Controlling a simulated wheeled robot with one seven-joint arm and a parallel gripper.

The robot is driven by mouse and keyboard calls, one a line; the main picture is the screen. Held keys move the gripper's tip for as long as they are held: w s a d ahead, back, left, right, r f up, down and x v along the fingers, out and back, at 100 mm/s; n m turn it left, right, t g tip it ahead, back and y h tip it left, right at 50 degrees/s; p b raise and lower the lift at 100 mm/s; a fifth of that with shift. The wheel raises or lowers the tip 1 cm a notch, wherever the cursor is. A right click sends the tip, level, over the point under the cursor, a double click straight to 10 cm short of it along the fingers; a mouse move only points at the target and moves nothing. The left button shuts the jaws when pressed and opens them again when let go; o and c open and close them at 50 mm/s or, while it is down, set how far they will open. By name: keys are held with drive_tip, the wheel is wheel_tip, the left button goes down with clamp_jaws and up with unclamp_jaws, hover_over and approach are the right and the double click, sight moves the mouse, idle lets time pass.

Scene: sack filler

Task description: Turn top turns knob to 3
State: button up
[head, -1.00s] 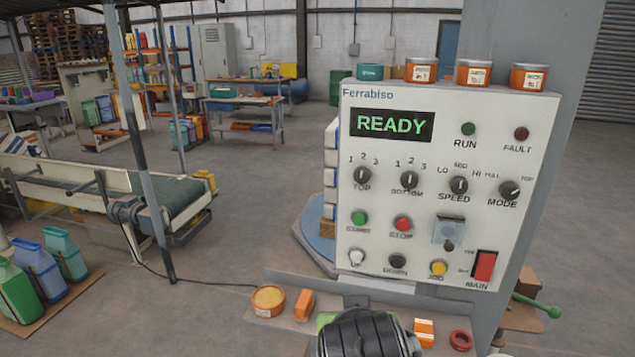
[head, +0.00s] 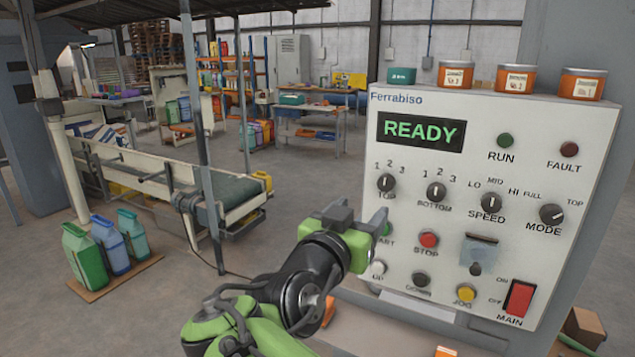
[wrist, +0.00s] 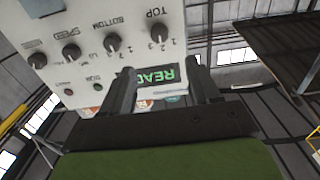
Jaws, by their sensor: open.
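The TOP knob (head: 386,183) is a black round knob with a pale pointer line, at the upper left of the control panel's knob row. Marks 1, 2 and 3 arc above it. The pointer looks roughly upright, near 2, but it is small. In the wrist view the TOP knob (wrist: 158,32) appears upside down, ahead of the fingers. My gripper (head: 359,220) is in front of the panel's left edge, below and left of the knob. Its two fingers (wrist: 160,70) are apart with nothing between them. It partly hides the green START button.
The white panel (head: 560,130) shows READY. The BOTTOM knob (head: 436,192) sits close right of TOP, then SPEED (head: 492,201) and MODE (head: 552,214). The red STOP button (head: 428,239) is below. Several jars stand on top.

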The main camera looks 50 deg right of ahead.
sight(384, 184)
drive_tip(key=d, duration=0.4)
drive_tip(key=w+d+p, duration=0.1)
drive_tip(key=d, duration=0.3)
drive_tip(key=w+d+p, duration=0.1)
drive_tip(key=d, duration=0.3)
drive_tip(key=shift+d, duration=0.25)
drive_tip(key=c, duration=1)
drive_tip(key=shift+f, duration=0.1)
